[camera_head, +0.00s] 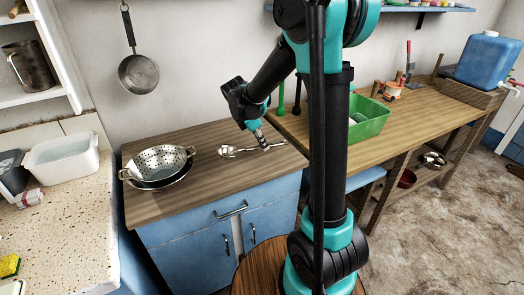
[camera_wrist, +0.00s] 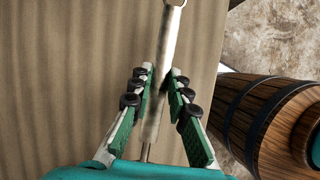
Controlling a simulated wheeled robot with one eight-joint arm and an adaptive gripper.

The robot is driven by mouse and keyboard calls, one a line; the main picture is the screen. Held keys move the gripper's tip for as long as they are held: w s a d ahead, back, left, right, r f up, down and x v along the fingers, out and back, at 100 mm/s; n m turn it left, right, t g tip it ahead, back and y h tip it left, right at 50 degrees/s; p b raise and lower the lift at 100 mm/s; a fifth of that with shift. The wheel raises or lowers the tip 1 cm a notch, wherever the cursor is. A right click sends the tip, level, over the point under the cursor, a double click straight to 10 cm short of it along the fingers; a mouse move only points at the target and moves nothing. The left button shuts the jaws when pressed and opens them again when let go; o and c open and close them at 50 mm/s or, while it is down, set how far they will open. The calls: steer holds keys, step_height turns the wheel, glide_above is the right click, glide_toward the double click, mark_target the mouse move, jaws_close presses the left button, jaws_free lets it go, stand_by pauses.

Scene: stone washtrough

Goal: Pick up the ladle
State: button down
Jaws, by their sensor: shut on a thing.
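The ladle (camera_head: 228,151) is a shiny metal ladle over the wooden top of the blue cabinet, with its bowl to the left and its handle running right. My gripper (camera_head: 264,147) comes down over the handle from above. In the wrist view the pale metal handle (camera_wrist: 167,45) runs lengthwise between the two green-padded fingers of my gripper (camera_wrist: 161,78), which are shut on it. The bowl is out of the wrist view. I cannot tell whether the ladle still touches the wooden top.
A metal colander (camera_head: 160,160) sits left of the ladle on the wooden top (camera_head: 205,185). A pan (camera_head: 138,74) hangs on the wall behind. A green bin (camera_head: 370,118) stands on the workbench to the right. The wooden top's front is clear.

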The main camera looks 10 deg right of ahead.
step_height(320, 180, up, 16)
stand_by(0.3)
stand_by(0.6)
